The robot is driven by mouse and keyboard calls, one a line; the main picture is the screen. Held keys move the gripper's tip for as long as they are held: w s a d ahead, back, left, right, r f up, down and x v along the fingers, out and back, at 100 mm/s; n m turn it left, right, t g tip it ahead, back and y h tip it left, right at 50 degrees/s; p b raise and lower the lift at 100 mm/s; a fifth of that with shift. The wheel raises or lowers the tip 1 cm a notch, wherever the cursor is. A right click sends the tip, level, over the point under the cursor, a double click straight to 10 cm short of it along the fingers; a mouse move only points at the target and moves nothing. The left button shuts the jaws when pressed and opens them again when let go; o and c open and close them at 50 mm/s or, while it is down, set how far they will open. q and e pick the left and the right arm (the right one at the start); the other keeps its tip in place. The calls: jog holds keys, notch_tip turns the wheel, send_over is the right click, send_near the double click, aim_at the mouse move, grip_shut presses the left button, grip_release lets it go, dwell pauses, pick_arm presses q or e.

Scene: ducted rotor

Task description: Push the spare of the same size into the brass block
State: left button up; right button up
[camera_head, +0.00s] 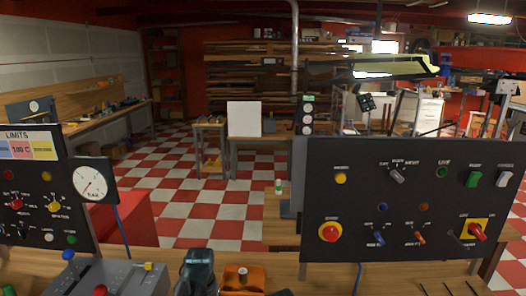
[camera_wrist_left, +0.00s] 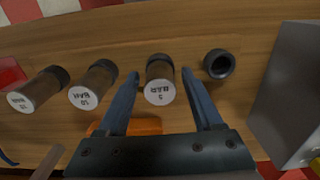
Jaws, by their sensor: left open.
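My left gripper (camera_wrist_left: 161,75) is open in the left wrist view, its two dark fingers apart. Between the fingertips is a brown cylinder (camera_wrist_left: 160,76) with a dark collar and a white end label, seen upside down, apparently "5 BAR". Two similar labelled cylinders, one in the middle (camera_wrist_left: 94,84) and one farther left (camera_wrist_left: 38,88), lie to its left; the middle one seems to read "10 BAR". An orange-brown block (camera_wrist_left: 140,126), likely the brass block, is partly hidden behind the gripper body. The head view shows it (camera_head: 251,279) at the bottom, with a pale round part on it. My right gripper is not in view.
A dark hollow ring (camera_wrist_left: 218,64) stands right of the fingers. A grey box (camera_wrist_left: 291,98) with a yellow part is at the right edge. In the head view, a large dark control panel (camera_head: 400,205) stands right and a LIMITS panel with a gauge (camera_head: 92,182) left.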

pick_arm(q)
jog(key=shift+f, duration=0.2)
dwell(0.7)
grip_shut()
dwell(1.2)
dwell(0.4)
dwell(1.6)
jog(key=shift+o, duration=0.8)
grip_release()
jog(key=shift+r, duration=0.1)
